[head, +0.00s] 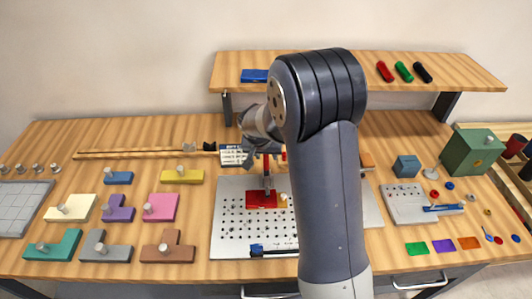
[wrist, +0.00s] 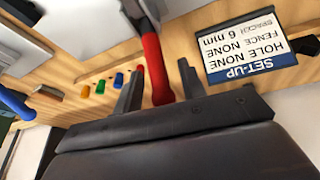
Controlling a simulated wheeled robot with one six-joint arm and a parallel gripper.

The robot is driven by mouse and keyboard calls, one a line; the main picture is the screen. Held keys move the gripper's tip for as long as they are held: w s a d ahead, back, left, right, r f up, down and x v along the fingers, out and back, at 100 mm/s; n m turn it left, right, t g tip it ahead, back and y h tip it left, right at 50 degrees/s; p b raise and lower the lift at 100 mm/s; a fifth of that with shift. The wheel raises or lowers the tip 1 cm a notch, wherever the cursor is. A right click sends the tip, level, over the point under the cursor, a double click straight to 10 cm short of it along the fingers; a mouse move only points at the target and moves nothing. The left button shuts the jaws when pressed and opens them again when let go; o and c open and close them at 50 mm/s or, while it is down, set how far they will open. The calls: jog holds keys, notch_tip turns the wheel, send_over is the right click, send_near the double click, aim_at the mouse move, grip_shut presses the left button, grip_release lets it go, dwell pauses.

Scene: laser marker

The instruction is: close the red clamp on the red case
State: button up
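The red case (head: 255,203) lies on the perforated metal plate (head: 230,228) in the middle of the bench. The red clamp (head: 266,166) stands upright over it with its red handle raised; my arm hides part of the area. In the wrist view the red handle (wrist: 153,68) runs between the fingers of my gripper (wrist: 160,88). The fingers stand apart, with a gap visible at least on the right of the handle. In the head view my gripper (head: 250,142) is at the top of the clamp, partly behind my arm.
A set-up card (head: 232,155) stands just behind the plate and shows large in the wrist view (wrist: 250,40). Coloured knobbed blocks (head: 160,207) fill the left side. A blue-handled clamp (head: 262,250) lies at the plate's front edge. A green box (head: 468,152) stands right.

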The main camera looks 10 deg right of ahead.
jog(key=shift+f, duration=0.1)
jog(key=shift+c, duration=0.3)
grip_shut()
